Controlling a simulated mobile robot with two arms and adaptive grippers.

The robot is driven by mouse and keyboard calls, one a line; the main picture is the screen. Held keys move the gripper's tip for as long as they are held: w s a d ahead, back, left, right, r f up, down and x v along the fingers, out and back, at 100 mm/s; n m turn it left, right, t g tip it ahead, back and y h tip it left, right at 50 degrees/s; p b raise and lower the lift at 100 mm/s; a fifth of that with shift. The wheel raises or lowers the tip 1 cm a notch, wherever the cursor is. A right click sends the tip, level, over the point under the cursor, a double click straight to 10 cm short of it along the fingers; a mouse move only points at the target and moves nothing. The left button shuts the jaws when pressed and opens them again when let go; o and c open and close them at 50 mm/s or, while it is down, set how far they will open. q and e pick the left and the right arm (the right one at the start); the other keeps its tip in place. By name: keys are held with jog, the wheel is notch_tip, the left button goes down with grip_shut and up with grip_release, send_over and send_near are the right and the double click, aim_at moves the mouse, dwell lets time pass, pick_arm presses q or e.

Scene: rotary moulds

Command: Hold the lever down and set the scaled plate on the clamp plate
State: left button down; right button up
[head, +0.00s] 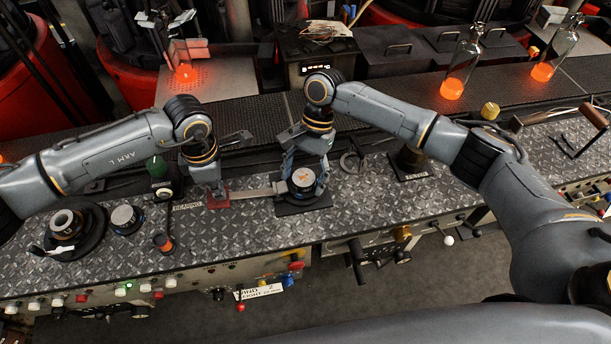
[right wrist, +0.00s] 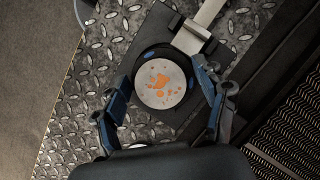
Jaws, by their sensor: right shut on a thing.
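The scaled plate (head: 303,177), a round disc with orange patches on its pale top, is between the fingers of my right gripper (head: 304,176). The right wrist view shows the disc (right wrist: 160,84) with a blue finger on each side. It is over the dark clamp plate (head: 290,210); I cannot tell whether it touches it. The lever (head: 258,192), a flat metal bar, runs left from the clamp plate and also shows in the right wrist view (right wrist: 207,14). My left gripper (head: 217,189) is at the lever's far end, over a red patch (head: 214,203); its fingertips are unclear.
A round dark-based mould (head: 68,225) and a similar disc (head: 125,219) stand at the left of the patterned metal bench. A small orange-topped cup (head: 163,242) is near them. A horseshoe-shaped piece (head: 350,163) lies behind the clamp plate. Glowing bottles (head: 453,85) stand at the back right.

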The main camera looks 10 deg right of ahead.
jog(key=shift+o, duration=0.7)
jog(key=shift+x, duration=0.9)
jog(key=shift+d, duration=0.15)
jog(key=o, duration=1.7)
jog(key=shift+o, duration=0.4)
jog(key=shift+w, duration=0.2)
jog(key=v, duration=1.2)
jog(key=shift+a, duration=0.25)
jog(key=shift+w, duration=0.1)
jog(key=shift+r, duration=0.1)
